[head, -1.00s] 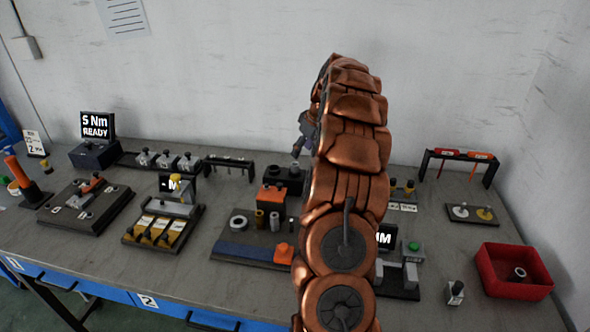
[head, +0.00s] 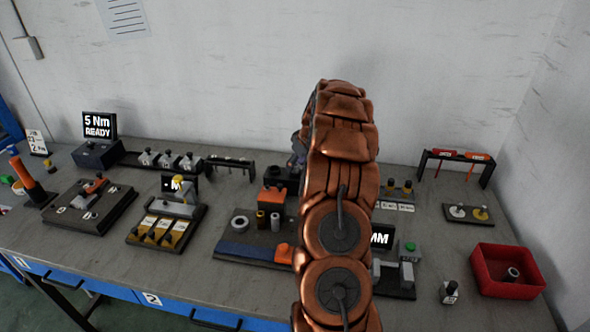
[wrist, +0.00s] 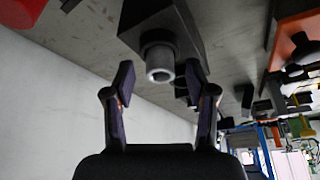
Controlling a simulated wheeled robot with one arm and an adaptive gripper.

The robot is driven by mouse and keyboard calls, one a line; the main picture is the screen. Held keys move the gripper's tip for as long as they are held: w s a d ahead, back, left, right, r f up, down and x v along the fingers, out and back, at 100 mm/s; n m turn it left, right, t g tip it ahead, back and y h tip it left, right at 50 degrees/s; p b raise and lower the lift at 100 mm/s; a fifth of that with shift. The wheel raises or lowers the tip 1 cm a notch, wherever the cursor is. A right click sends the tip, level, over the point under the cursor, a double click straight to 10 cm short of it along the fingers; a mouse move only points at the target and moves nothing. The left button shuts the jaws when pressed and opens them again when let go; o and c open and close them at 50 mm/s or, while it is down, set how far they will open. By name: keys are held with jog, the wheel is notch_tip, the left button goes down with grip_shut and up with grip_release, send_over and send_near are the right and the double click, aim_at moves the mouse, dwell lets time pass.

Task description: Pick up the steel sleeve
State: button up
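In the wrist view a short grey hollow cylinder (wrist: 160,63), which looks like the steel sleeve, sticks out of a dark block (wrist: 165,22). My gripper (wrist: 164,84) is open, with one finger on each side of the cylinder's line and nothing held between them. The cylinder's end appears slightly beyond the fingertips; I cannot tell the exact gap. In the head view my copper arm covers most of the gripper; a dark block (head: 284,177) stands beside it. A grey upright cylinder (head: 275,222) also stands on the mat in front, beside a darker one (head: 261,219).
An orange block (head: 272,196) and a flat grey ring (head: 240,223) are close by. A red bin (head: 508,290) holding a small ring is at the right. Fixtures with displays crowd the left of the bench.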

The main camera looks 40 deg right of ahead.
jog(key=c, duration=0.9)
jog(key=shift+r, duration=0.1)
